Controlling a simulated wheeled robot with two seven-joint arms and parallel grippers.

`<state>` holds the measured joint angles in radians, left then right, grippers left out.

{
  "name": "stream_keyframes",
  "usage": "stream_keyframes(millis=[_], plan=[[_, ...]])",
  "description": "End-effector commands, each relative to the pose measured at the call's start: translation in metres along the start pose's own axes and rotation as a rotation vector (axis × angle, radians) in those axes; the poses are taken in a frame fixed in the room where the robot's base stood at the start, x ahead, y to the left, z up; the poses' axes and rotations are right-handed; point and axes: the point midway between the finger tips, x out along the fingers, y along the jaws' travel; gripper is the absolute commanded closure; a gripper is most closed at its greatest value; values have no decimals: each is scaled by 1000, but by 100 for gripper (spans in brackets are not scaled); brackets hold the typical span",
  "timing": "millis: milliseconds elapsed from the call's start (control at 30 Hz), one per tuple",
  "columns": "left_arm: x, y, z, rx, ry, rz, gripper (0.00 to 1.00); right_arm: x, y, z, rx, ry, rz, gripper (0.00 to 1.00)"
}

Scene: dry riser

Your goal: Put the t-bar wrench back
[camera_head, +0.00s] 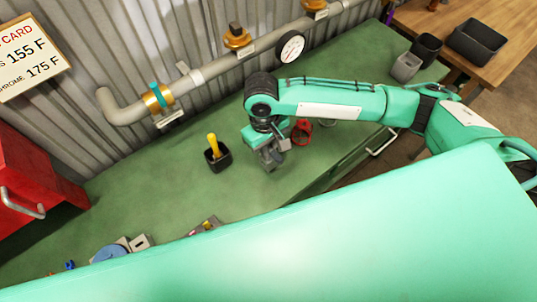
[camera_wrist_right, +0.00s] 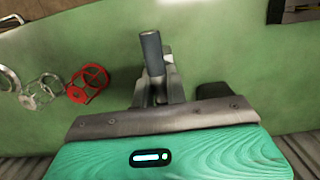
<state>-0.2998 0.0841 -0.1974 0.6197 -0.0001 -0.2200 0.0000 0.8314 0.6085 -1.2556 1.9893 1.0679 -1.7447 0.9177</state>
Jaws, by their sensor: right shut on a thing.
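My right gripper (camera_head: 270,157) is low over the green bench, to the right of a small black cup. In the right wrist view the gripper (camera_wrist_right: 160,92) is shut on a dark grey cylindrical bar (camera_wrist_right: 152,50), which I take to be the t-bar wrench. The bar's rounded end sticks out past the fingers; the rest of it is hidden by them. I cannot tell whether it touches the bench. My left gripper is not in view.
The black cup (camera_head: 217,158) holds a yellow-handled tool (camera_head: 213,143). A red handwheel (camera_head: 301,131) lies just right of the gripper, with a metal handwheel (camera_wrist_right: 41,92) beyond it. A pipe with a gauge (camera_head: 290,47) runs behind. A red cabinet (camera_head: 30,180) stands left.

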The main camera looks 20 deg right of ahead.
Motion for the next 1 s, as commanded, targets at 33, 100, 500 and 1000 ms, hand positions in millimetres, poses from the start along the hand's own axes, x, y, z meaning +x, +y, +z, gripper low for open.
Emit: stream_keyframes(millis=[33,100,500,1000], plan=[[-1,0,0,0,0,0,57,2,0,-1,1,0,0,100],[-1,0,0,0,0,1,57,6,0,-1,0,0,0,100],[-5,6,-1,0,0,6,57,47,0,-6,-1,2,0,100],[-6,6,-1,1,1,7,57,49,0,-6,-1,1,0,64]])
